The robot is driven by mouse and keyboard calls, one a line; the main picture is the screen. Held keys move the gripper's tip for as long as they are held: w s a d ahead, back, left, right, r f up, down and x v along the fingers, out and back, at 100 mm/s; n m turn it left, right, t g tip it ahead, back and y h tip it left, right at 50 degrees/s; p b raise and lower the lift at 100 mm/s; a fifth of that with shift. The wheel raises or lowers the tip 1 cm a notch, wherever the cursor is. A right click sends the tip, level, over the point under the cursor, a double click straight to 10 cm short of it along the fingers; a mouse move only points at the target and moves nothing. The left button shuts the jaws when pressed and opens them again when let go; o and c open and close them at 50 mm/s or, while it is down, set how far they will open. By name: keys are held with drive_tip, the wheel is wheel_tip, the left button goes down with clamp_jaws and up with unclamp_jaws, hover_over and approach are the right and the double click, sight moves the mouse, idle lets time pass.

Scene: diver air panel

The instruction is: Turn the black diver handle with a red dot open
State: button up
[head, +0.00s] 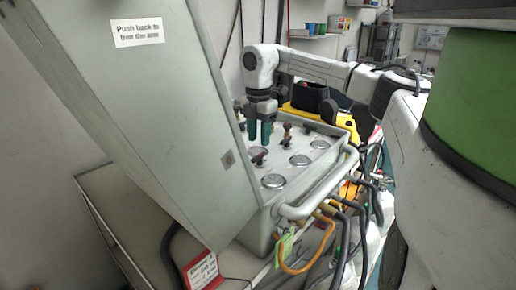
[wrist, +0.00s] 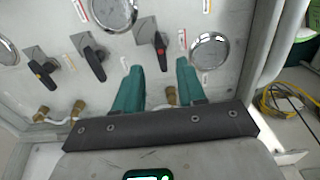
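The black handle with a red dot (wrist: 161,52) is in the wrist view, on a square plate on the pale panel, just left of a round gauge. My gripper (wrist: 160,66) is open, with its two teal fingers apart and nothing held between them. In the picture, the handle lies between and just beyond the fingertips; I cannot tell whether they touch it. In the head view my gripper (head: 259,133) points down over the panel (head: 330,166). A dark handle (head: 259,158) shows below it there, but its dot colour is too small to tell.
Other black handles (wrist: 95,62) (wrist: 43,69) stand to the left in the wrist view. Gauges (wrist: 209,51) and brass fittings (wrist: 171,95) are close by. A tall grey cabinet (head: 170,110) leans left of the panel. A pipe rail (head: 318,198) and hoses (head: 345,222) line its right side.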

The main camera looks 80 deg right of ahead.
sight(259, 155)
drive_tip(key=shift+s+f, duration=0.1)
drive_tip(key=shift+f, duration=2.5)
drive_tip(key=shift+c, duration=0.4)
clamp_jaws()
